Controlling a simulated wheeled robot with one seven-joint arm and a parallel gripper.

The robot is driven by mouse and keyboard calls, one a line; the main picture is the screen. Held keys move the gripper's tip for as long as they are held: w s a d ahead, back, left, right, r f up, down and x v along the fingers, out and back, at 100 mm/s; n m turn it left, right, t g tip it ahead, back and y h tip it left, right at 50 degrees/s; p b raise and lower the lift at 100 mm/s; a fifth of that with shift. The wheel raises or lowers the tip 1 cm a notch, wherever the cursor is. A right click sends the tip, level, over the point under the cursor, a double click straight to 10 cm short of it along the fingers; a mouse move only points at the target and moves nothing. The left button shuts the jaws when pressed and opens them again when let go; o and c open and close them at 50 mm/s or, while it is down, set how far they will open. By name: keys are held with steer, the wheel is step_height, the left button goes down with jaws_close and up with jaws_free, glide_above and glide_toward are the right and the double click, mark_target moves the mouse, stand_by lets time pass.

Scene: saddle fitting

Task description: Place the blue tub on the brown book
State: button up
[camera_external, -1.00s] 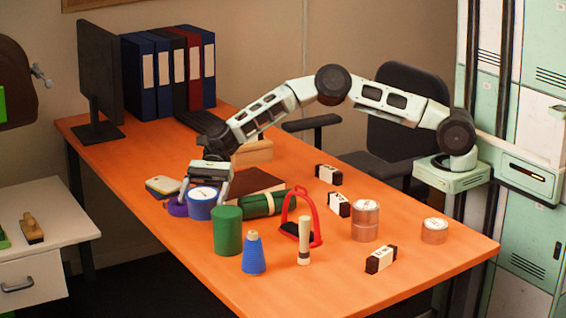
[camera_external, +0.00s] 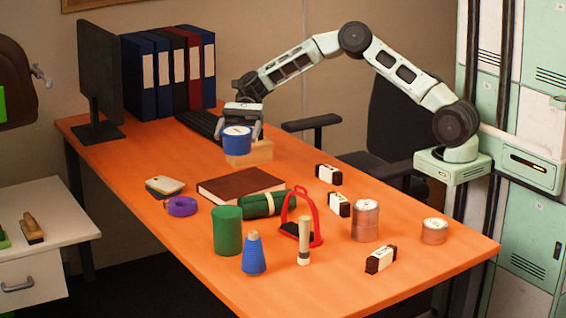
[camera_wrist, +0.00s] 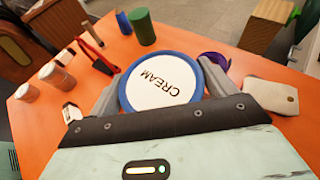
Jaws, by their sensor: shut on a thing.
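The blue tub (camera_external: 237,142) has a white lid marked CREAM, which fills the middle of the wrist view (camera_wrist: 160,84). My gripper (camera_external: 239,128) is shut on the tub and holds it upright in the air, in front of a wooden block in the external view. The brown book (camera_external: 240,187) lies flat on the orange desk, lower in the external view than the tub. Nothing rests on its visible cover. I cannot make out the book in the wrist view.
A green roll (camera_external: 266,203) lies against the book's near right side. A purple tape ring (camera_external: 180,206) and a cream-coloured item (camera_external: 166,185) lie to its left. A green cylinder (camera_external: 227,231), blue cone (camera_external: 253,254) and red stirrup (camera_external: 301,218) stand nearer. The wooden block (camera_external: 250,153) is behind the tub.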

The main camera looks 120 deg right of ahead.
mark_target(241, 150)
steer(key=f, duration=0.3)
steer(key=s+f, duration=0.1)
steer(key=f, duration=0.1)
steer(key=shift+d+f, duration=0.25)
steer(key=shift+f+b, duration=0.3)
steer(key=shift+f, duration=1.85)
steer(key=shift+f, duration=0.1)
steer(key=o, duration=1.1)
steer(key=shift+c, duration=0.2)
steer(key=v, duration=1.2)
